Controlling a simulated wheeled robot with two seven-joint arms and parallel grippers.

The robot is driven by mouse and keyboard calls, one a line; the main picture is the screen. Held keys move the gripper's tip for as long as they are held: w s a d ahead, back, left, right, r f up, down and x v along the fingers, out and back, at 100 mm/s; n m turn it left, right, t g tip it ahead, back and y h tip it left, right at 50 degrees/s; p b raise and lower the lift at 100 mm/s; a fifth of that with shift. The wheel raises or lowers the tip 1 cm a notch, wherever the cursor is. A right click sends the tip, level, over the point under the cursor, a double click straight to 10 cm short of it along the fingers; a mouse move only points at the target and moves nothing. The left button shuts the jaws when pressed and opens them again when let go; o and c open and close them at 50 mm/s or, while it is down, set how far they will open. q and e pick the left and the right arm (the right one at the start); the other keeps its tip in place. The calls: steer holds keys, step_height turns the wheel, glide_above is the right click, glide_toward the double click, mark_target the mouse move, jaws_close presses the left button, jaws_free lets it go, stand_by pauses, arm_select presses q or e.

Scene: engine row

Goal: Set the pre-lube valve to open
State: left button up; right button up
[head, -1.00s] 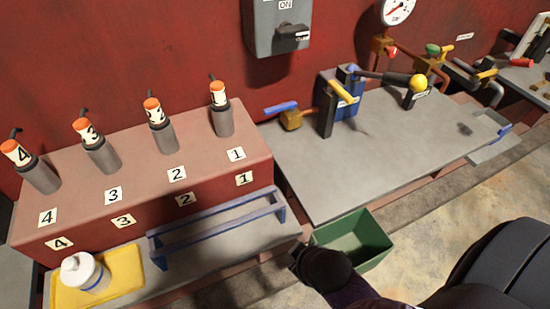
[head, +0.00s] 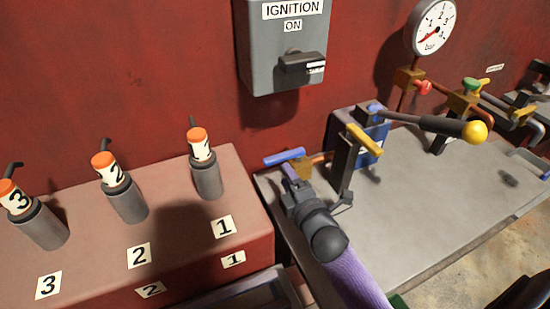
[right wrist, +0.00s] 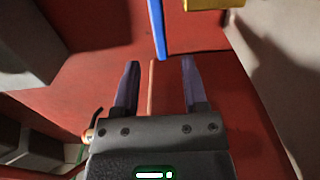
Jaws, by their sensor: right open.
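A valve with a blue lever handle (head: 285,157) and a brass body (head: 303,167) sits at the left end of the grey bench, beside the red block. I cannot read a label naming it. My right gripper (head: 290,173) is open and empty, just in front of the blue handle. In the right wrist view the blue handle (right wrist: 157,28) reaches down to the gap between the two spread fingertips (right wrist: 160,66). I cannot tell whether it touches either finger. The valve body shows only partly at that view's top edge. My left gripper is not in view.
A dark bracket with a yellow lever (head: 364,140) stands just right of my gripper. A pump lever with a yellow knob (head: 474,132) sticks out farther right. The red block with numbered plugs (head: 205,165) is close on the left. The grey bench (head: 400,215) is clear in front.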

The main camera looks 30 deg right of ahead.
mark_target(277, 163)
steer(key=w+b, duration=0.1)
steer(key=w, duration=0.5)
steer(key=shift+w+d+f+b, duration=0.1)
steer(key=shift+w+d+b, duration=0.05)
steer(key=shift+b, duration=0.2)
steer(key=shift+w, duration=0.4)
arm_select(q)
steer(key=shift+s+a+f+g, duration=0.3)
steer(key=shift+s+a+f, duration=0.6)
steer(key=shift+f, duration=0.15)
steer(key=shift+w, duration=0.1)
arm_select(e)
jaws_close()
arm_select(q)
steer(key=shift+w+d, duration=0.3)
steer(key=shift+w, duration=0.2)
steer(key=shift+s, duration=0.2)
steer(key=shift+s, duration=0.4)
